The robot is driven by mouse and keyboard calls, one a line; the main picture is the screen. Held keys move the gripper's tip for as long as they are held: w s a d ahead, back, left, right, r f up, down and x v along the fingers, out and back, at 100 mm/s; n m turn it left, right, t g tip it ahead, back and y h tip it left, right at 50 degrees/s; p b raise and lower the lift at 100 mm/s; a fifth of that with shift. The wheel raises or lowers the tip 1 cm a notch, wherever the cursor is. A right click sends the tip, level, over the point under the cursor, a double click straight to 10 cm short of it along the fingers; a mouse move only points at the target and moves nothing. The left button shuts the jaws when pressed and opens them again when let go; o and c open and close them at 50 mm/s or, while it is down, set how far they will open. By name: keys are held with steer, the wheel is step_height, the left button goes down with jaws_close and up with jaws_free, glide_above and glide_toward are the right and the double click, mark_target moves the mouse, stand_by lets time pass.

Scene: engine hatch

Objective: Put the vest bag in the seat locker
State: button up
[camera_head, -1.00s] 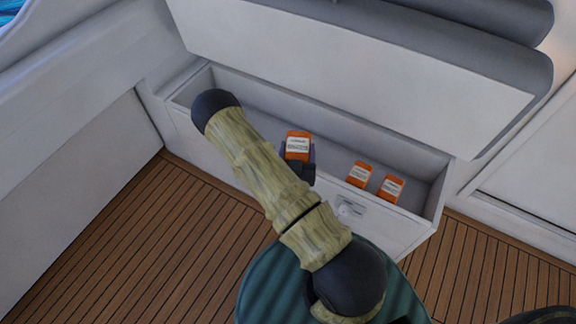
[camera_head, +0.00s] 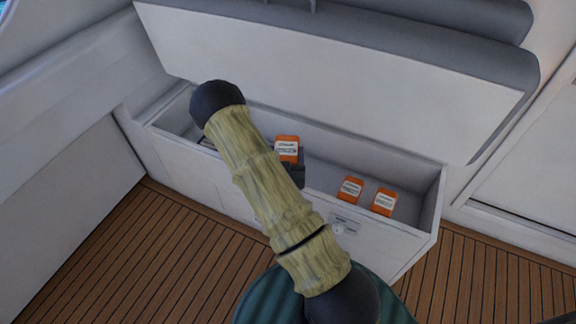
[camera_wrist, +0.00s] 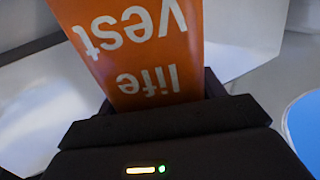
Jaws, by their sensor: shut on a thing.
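An orange vest bag with a white label (camera_head: 286,150) is held by my gripper (camera_head: 292,168), over the open seat locker (camera_head: 392,237). In the wrist view the bag (camera_wrist: 145,55) rises upright from the jaws, with "life vest" printed on it upside down. My gripper (camera_wrist: 168,112) is shut on its lower part. Two more orange vest bags, one (camera_head: 350,189) and another (camera_head: 384,202), lie inside the locker on the right. My arm hides part of the locker's left half. How far the held bag is above the locker floor is hard to tell.
The seat lid (camera_head: 330,85) is raised behind the locker, with grey cushions (camera_head: 420,50). A latch (camera_head: 340,227) is on the front wall. Something dark lies in the locker's left end, mostly hidden by my arm. The slatted deck (camera_head: 150,260) in front is clear.

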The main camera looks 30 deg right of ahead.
mark_target(287, 141)
steer(key=b+x, duration=0.2)
steer(key=b, duration=0.1)
steer(key=shift+f, duration=0.2)
steer(key=w+b, duration=0.1)
steer(key=b, duration=0.3)
steer(key=shift+d, duration=0.3)
steer(key=b+x, duration=0.2)
steer(key=b, duration=0.2)
steer(key=shift+w+d, duration=0.1)
steer(key=shift+w, duration=0.1)
steer(key=x, duration=0.8)
step_height(287, 141, down, 13)
steer(key=b, duration=0.5)
